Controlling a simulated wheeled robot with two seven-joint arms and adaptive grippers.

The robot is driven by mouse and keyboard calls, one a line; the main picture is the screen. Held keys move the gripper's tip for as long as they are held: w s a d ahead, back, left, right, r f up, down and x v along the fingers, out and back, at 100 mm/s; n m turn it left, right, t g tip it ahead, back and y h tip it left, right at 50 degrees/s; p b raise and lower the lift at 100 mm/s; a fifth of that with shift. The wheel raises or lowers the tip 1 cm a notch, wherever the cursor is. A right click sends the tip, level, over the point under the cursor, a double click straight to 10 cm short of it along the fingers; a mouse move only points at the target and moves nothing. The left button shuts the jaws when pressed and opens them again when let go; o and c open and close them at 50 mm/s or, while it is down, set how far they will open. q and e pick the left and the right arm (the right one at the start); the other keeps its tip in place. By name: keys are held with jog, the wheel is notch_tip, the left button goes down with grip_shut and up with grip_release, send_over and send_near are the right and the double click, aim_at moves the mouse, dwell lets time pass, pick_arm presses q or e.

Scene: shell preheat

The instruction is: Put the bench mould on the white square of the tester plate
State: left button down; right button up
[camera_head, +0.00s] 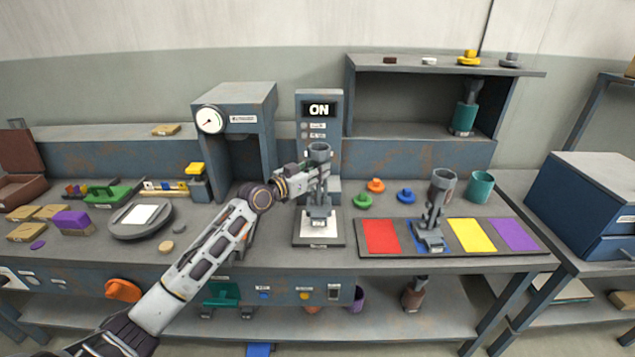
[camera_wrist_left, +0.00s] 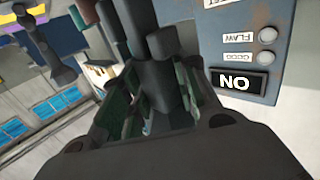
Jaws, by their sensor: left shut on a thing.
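The bench mould (camera_head: 319,154) is grey, with a round cup on top and a foot below, and stands upright over the tester plate (camera_head: 300,241). My left gripper (camera_head: 316,177) is shut around its stem from the left. The mould also shows between the green-padded fingers in the left wrist view (camera_wrist_left: 155,72). Its foot covers the back part of the white square (camera_head: 319,232), whose front part shows. I cannot tell whether the foot touches the plate. My right gripper is in neither view.
The tester column (camera_head: 320,108) with its lit "ON" display stands behind the plate. A similar grey mould (camera_head: 437,190) stands on the blue square of a coloured strip (camera_head: 380,252) to the right. Small green, orange and blue knobs sit between. A gauge press (camera_head: 235,100) stands left.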

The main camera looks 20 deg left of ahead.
aim_at(319, 184)
pick_arm(q)
notch_tip(319, 184, down, 3)
jog(key=shift+f, duration=0.1)
jog(key=shift+f+b, duration=0.3)
jog(key=shift+f, duration=0.15)
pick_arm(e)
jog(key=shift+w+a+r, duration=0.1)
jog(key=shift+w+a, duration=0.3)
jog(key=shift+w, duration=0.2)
pick_arm(q)
jog(key=shift+f, duration=0.1)
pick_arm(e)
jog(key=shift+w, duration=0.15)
pick_arm(q)
jog(key=c, duration=1.4)
grip_release()
jog(key=o, duration=0.3)
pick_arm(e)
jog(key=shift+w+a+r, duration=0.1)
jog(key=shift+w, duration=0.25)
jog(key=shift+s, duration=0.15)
